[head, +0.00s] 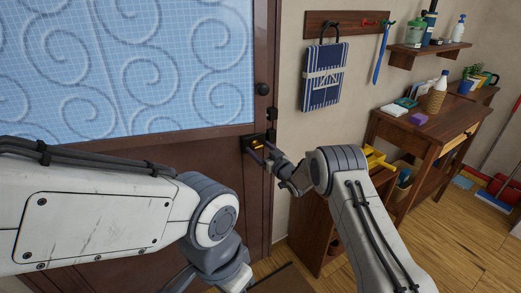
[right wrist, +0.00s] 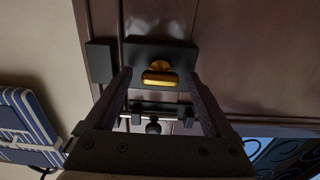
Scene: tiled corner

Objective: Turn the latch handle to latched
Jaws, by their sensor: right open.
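The latch shows on the brown door in the head view, with a yellow handle (head: 257,147) on a dark plate. In the right wrist view the yellow latch handle (right wrist: 160,77) lies crosswise on its black plate (right wrist: 150,50). My right gripper (head: 264,153) is open at the latch. In the right wrist view its two fingers (right wrist: 159,82) stand on either side of the handle, with a gap on both sides; I cannot tell how deep they reach. My left arm crosses the lower left of the head view; its fingers are out of sight.
The door (head: 150,165) has a blue patterned pane (head: 140,70). A dark round knob (head: 263,89) sits above the latch. A blue striped cloth (head: 323,75) hangs on the wall to the right. A wooden workbench (head: 400,130) stands right of my right arm.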

